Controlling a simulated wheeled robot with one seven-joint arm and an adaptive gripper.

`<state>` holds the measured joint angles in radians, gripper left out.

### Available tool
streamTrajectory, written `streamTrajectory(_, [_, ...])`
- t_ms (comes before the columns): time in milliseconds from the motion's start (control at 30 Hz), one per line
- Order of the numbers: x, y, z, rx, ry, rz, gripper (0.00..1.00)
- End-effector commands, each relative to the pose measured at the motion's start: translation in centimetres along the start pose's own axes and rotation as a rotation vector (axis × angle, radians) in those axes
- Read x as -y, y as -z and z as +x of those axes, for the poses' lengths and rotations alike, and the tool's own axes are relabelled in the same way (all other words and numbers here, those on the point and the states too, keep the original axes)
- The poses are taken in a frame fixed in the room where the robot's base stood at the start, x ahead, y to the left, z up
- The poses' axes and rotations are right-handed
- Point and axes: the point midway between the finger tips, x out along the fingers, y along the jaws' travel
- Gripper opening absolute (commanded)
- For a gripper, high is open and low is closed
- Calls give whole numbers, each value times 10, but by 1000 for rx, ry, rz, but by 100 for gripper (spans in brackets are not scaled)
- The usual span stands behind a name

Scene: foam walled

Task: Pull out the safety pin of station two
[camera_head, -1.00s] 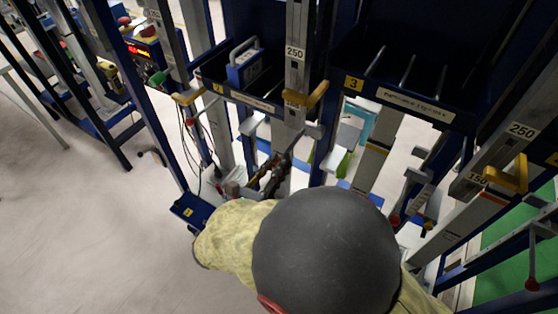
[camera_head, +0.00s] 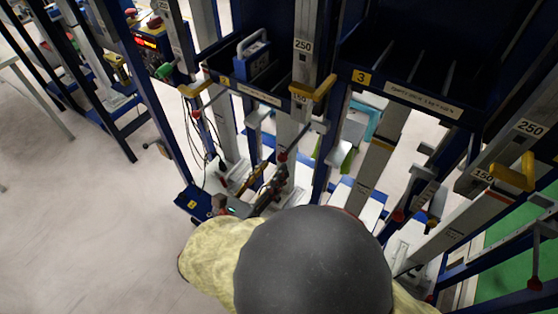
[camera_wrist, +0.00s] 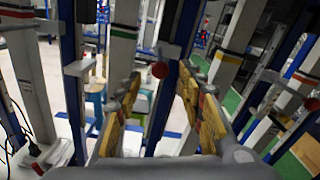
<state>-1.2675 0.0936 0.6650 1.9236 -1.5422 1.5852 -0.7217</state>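Station two's post (camera_head: 300,70) carries a yellow bracket, and its blue bin (camera_head: 262,82) has a yellow "2" label. A red ball knob (camera_head: 282,156) hangs at the post below the bracket and looks like the safety pin's handle. My gripper (camera_head: 272,174) is low at the post, just below this knob in the picture. In the wrist view the red knob (camera_wrist: 160,70) shows in the gap between my two yellow-padded fingers (camera_wrist: 158,98), which are apart and empty. The knob appears beyond the fingertips; no contact shows. The pin's shaft is not clear.
Another red knob (camera_head: 196,114) hangs on the left post, near loose black cables. Station three's bin (camera_head: 410,90) and slanted posts stand to the right. A blue foot plate (camera_head: 192,202) marked "2" is at lower left. Open floor (camera_head: 80,230) lies left.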

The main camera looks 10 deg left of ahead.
Motion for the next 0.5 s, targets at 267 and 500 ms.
streamTrajectory(267, [-1,0,-49,1,-4,0,39])
streamTrajectory(500, [0,0,-64,0,-1,0,39])
